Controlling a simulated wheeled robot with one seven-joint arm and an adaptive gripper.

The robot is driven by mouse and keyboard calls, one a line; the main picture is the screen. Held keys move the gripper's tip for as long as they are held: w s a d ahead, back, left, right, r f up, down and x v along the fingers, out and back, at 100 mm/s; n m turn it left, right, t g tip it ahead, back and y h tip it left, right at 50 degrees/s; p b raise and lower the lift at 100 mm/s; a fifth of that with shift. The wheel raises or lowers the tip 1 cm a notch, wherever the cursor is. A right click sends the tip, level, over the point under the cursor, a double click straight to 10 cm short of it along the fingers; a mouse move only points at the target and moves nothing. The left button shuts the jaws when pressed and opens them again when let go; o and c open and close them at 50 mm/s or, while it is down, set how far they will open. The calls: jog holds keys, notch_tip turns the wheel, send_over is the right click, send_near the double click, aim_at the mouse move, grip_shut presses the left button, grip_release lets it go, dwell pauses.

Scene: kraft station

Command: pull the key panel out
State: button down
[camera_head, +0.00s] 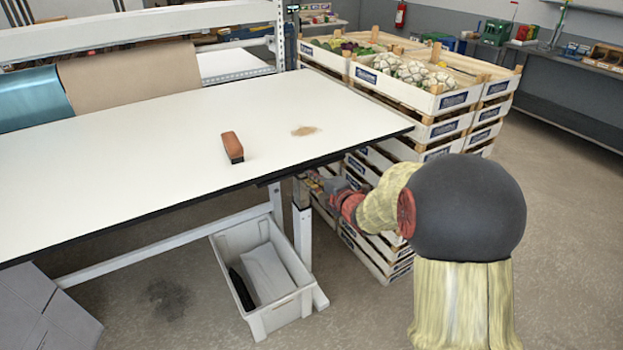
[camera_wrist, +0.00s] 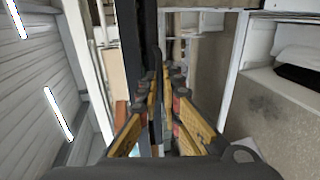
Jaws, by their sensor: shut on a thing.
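My gripper (camera_head: 325,187) is under the right end of the white worktable (camera_head: 120,150), beside the table leg. In the wrist view, the two yellow-sided fingers of my gripper (camera_wrist: 160,85) are close together on a thin, edge-on piece just beside the table's dark edge (camera_wrist: 135,40). This thin piece appears to be part of the key panel. The panel's face and any keys on it cannot be made out. In the head view the panel is mostly hidden by the tabletop and my gripper.
A brown-topped block (camera_head: 232,147) and a brown smear lie on the tabletop. A light grey bin (camera_head: 268,318) with a white sheet and a dark item stands below. Stacked crates (camera_head: 440,130) of vegetables stand behind my arm. Floor at right is open.

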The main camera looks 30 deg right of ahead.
jog(key=shift+s, duration=0.15)
dwell(0.4)
jog(key=f+v, duration=0.1)
jog(key=v, duration=0.7)
jog(key=shift+f+b, duration=0.3)
jog(key=shift+f, duration=0.05)
jog(key=shift+s, duration=0.15)
jog(key=c, duration=2)
grip_release()
jog(key=v, duration=1.2)
jog(key=shift+a, duration=0.1)
